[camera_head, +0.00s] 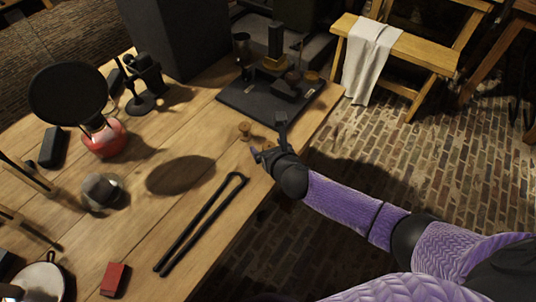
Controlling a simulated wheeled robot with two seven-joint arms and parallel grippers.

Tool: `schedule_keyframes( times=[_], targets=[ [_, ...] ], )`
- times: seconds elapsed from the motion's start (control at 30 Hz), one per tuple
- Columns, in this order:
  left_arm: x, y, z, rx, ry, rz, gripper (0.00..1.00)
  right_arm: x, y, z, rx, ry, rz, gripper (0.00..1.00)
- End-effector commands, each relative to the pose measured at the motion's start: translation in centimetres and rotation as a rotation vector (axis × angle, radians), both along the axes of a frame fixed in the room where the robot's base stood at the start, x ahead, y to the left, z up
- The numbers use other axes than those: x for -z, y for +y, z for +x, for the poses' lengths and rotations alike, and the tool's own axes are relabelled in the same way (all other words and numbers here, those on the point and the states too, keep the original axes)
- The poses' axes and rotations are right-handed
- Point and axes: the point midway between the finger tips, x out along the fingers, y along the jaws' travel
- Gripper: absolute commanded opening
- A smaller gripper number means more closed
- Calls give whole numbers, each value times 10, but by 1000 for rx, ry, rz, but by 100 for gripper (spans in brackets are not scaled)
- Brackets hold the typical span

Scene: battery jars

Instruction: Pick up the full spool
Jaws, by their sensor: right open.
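A small tan wooden spool (245,131) stands on the wooden table, left of my right gripper. It is too small here to tell how much is wound on it. My right gripper (268,139) is open at the table's right edge, its fingers spread on the side facing the spool. A gap shows between the spool and the fingers. Part of the area between the fingers is too dark to make out. My left gripper is not in view.
A black tray (233,94) with dark items lies behind the spool. A long black U-shaped tool (202,224) lies in front. A round black disc on a red base (102,138), a microphone (147,76) and a red box (115,279) stand left. Bare table surrounds the spool.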

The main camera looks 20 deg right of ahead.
Motion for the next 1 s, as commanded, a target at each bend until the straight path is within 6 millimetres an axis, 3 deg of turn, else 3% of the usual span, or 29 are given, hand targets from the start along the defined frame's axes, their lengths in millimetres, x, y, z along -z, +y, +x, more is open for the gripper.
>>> schedule_keyframes(
  times=[0.17,0.6,0.87,1.0],
  targets=[
    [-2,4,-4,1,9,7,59,-2,0,0,0,0,0,90],
    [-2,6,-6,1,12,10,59,-1,0,0,0,0,1,0],
    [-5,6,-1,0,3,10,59,-7,0,0,0,-2,1,0],
    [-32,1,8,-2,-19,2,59,-45,0,1,0,-7,0,0]
  ],
)
